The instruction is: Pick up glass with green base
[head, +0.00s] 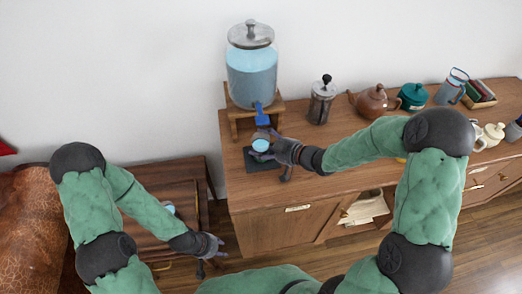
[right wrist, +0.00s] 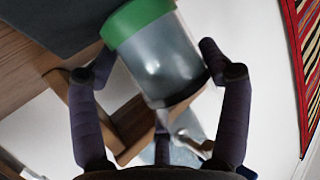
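The glass with the green base (right wrist: 158,62) lies between the fingers of my right gripper (right wrist: 158,62) in the right wrist view, tilted in the picture. One finger is on each side, with the tips close to its wall; contact is unclear. In the head view the glass (head: 260,146) is below the dispenser's blue tap, at the dark mat, with my right gripper (head: 287,160) beside it on the right. My left gripper (head: 211,256) is open and empty, low in front of the cabinet.
A water dispenser (head: 251,78) stands on a wooden stand (head: 236,113) behind the glass. A lower wooden table (head: 155,174) is at the left.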

